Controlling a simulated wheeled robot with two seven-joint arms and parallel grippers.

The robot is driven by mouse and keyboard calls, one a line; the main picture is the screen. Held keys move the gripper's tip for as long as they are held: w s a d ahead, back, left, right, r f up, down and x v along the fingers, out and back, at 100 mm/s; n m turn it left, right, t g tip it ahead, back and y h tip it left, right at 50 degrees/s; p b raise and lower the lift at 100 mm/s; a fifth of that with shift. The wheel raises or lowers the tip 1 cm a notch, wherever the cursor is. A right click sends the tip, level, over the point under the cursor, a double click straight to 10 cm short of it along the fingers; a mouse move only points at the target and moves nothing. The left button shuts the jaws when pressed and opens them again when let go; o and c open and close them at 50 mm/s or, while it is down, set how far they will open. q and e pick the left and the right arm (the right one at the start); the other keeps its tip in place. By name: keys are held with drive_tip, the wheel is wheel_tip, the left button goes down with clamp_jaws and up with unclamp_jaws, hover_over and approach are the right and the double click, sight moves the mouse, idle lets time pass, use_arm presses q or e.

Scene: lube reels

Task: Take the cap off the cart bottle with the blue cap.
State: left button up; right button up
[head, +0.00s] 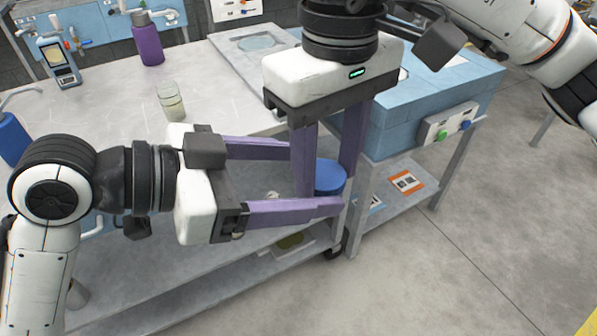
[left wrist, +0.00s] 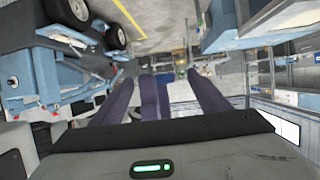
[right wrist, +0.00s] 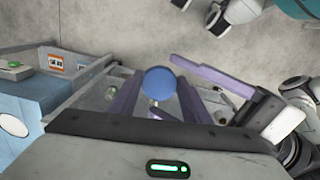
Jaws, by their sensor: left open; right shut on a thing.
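The blue cap (head: 330,175) is between the two purple fingers of my right gripper (head: 327,188), which points down from above and is shut on it. The cap also shows as a round blue disc in the right wrist view (right wrist: 160,82). My left gripper (head: 313,178) comes in level from the left with its purple fingers apart. One left finger passes behind the right gripper and the other in front of it, just below the cap. The bottle body is hidden, so I cannot tell whether the cap still sits on it.
A grey table (head: 110,100) holds a purple bottle (head: 148,40), a clear jar (head: 171,101) and a handheld meter (head: 58,60). A blue bottle (head: 12,138) stands at the left. A blue box (head: 410,130) with buttons is at right. The floor (head: 470,250) at front right is clear.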

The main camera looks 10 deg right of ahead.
use_arm(q)
drive_tip(key=shift+w, duration=0.1)
drive_tip(key=c, duration=1.1)
drive_tip(key=shift+o, duration=0.2)
use_arm(e)
drive_tip(key=o, duration=1.3)
drive_tip(key=shift+c, duration=0.2)
drive_tip(key=shift+r, duration=0.1)
